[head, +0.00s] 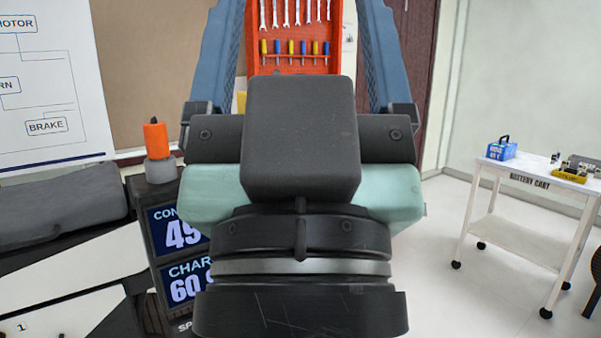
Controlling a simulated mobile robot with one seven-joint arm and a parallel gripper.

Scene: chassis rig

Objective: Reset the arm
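My gripper (300,40) fills the middle of the head view, seen from behind, with its dark wrist nearest the camera. Its two blue-grey fingers stand wide apart, one on the left and one on the right, and reach up to the top edge of the picture. The gripper is open, and nothing shows held between the fingers. The fingertips are at or beyond the top edge. The dark housing hides what lies directly behind it.
An orange tool board (252,45) with wrenches and screwdrivers shows between the fingers. At left are a display unit (146,230), an orange-topped object (156,150) and a whiteboard (60,100). A white battery cart (535,178) stands right, with clear floor before it.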

